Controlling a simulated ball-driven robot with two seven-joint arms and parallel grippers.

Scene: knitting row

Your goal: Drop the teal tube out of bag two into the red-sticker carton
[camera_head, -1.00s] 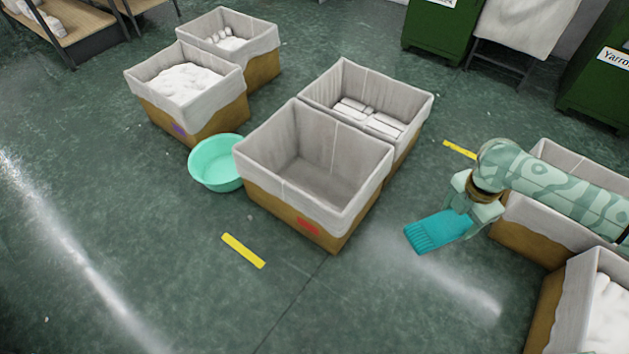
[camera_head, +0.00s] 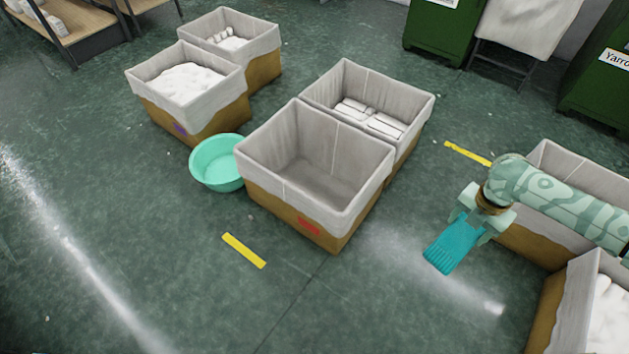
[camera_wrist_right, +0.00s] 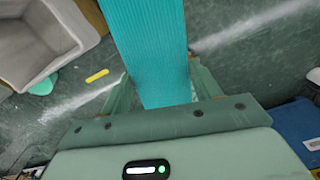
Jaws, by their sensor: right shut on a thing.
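The teal tube (camera_head: 453,250) is a flat, ribbed teal piece. My right gripper (camera_head: 477,226) is shut on one end of it and holds it above the floor, to the right of the red-sticker carton. In the right wrist view the tube (camera_wrist_right: 155,50) stretches away from between the fingers (camera_wrist_right: 160,88). The red-sticker carton (camera_head: 262,192) is a lined carton with a red sticker (camera_head: 309,226) low on its front. Its inside looks empty. My left gripper is not in view. No label marks bag two in these frames.
A carton with white packs (camera_head: 420,105) stands right behind the red-sticker carton. A mint basin (camera_head: 217,165) sits at its left. Two cartons (camera_head: 165,122) (camera_head: 265,70) stand further back left. Two more (camera_head: 530,235) (camera_head: 562,300) stand at right near my arm. Floor between is clear.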

